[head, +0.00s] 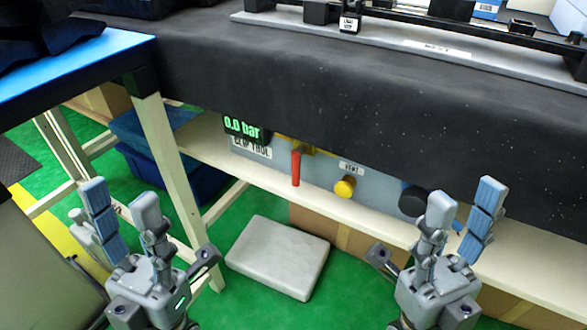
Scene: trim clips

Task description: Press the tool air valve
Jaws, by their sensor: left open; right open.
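Under the dark-covered bench, a grey panel (322,178) carries the air controls. A red lever (296,168) hangs straight down from a yellow valve body (292,146), near a label (251,146) that seems to read "CLIP TOOL". A display (242,127) above that label reads 0.0 bar. A yellow knob (344,188) sits below a "VENT" label. My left gripper (121,205) is open and empty, left of and lower in the picture than the lever. My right gripper (464,208) is open and empty, right of the yellow knob. Neither touches the controls.
A dark round part (413,201) is partly hidden near my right gripper. The bench front (390,125) overhangs the panel. A blue-topped table (90,62) with pale legs stands at left. A grey pad (278,257) lies on the green floor (240,300).

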